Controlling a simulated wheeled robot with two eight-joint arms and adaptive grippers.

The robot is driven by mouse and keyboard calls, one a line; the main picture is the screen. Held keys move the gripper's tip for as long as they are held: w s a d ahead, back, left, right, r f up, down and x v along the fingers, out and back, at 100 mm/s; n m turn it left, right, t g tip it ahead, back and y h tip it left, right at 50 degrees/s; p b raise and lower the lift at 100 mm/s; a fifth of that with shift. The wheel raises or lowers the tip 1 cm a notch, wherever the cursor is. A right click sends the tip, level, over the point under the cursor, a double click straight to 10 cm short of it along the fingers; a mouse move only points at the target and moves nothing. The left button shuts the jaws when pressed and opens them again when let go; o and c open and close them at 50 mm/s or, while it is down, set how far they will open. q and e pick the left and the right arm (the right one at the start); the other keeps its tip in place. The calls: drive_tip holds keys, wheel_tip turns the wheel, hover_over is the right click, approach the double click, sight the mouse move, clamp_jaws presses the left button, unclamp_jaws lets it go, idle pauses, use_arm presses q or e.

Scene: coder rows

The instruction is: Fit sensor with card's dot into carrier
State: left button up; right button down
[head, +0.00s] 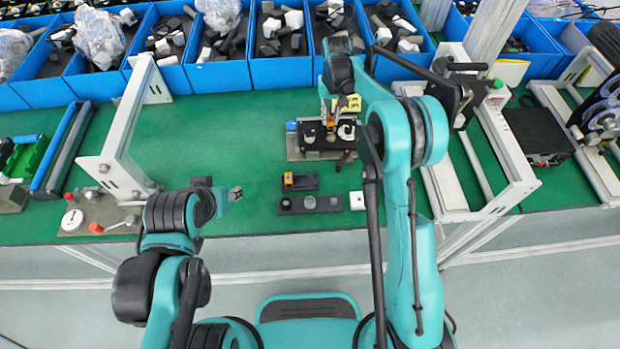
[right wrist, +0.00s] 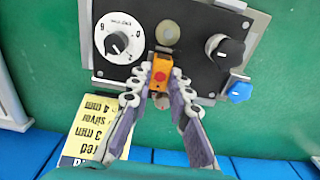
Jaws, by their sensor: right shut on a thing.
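My right gripper (right wrist: 161,90) is shut on an orange sensor (right wrist: 161,70) with a red dot on its face. In the right wrist view the sensor is over the edge of a black panel (right wrist: 190,72), between its dials; I cannot tell whether it touches. In the head view the right gripper (head: 331,118) hangs above this panel (head: 312,143). A yellow card (right wrist: 90,128) beside the panel shows upside-down print with "red", "3 mm", "silver" and "4 mm". Another orange sensor (head: 288,179) stands in a dark holder (head: 304,183) nearer me. My left gripper (head: 235,193) is above the mat, its jaws unclear.
A dark strip (head: 325,204) with round seats and a small white block (head: 357,200) lie near the front edge. Blue bins (head: 220,76) line the back. White frames (head: 120,150) stand left and right (head: 495,140). Green mat is free left of the panel.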

sight(330, 120)
drive_tip(key=shift+f+b, duration=0.3)
drive_tip(key=shift+f, duration=0.2)
idle(0.8)
drive_tip(key=c, duration=1.3)
unclamp_jaws()
drive_tip(key=shift+c, duration=0.2)
wheel_tip(330, 120, up, 12)
